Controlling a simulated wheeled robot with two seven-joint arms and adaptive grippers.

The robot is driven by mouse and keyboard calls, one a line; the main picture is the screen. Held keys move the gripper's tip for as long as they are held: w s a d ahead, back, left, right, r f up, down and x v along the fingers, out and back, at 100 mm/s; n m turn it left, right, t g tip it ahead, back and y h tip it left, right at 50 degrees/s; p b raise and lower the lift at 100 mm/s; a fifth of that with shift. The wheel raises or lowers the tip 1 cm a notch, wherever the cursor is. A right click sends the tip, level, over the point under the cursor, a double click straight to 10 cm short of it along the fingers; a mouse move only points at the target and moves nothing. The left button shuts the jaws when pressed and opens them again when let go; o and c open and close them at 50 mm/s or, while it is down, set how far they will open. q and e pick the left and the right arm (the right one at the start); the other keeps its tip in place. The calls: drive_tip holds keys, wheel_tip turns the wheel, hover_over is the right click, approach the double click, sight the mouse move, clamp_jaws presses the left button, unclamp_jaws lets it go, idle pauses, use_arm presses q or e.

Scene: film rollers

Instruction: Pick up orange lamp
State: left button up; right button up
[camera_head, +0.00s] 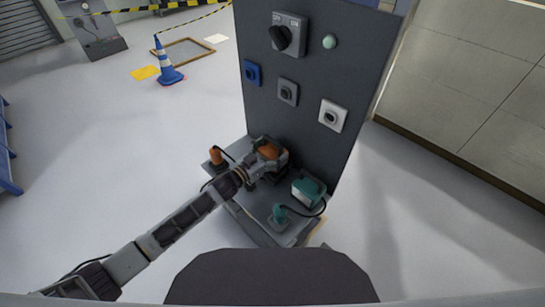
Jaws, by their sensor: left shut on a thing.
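The orange lamp (267,150) is at the back of the grey base of the panel stand, close to the upright panel. My left gripper (275,162) reaches in from the lower left and is shut on the lamp, covering much of it. An orange plug-like piece (215,156) stands at the left edge of the base, with a dark cable running from it toward the lamp. My right gripper is not in view.
A teal lamp (308,187) with a cable and teal plug (279,214) sits on the base to the right. The dark upright panel (300,125) carries blue, grey and white sockets and a knob. A blue cone (168,68) stands far off on open floor.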

use_arm(q)
drive_tip(key=shift+r, duration=0.1)
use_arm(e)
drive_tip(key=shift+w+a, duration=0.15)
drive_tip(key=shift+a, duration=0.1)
use_arm(q)
drive_tip(key=shift+r, duration=0.1)
drive_tip(key=shift+r, duration=0.85)
wheel_tip(320, 180, up, 7)
drive_tip(key=shift+f+p, duration=0.2)
drive_tip(key=shift+p, duration=0.1)
drive_tip(key=shift+r, duration=0.75)
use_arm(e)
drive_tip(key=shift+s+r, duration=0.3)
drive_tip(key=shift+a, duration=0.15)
use_arm(q)
drive_tip(key=shift+d, duration=0.1)
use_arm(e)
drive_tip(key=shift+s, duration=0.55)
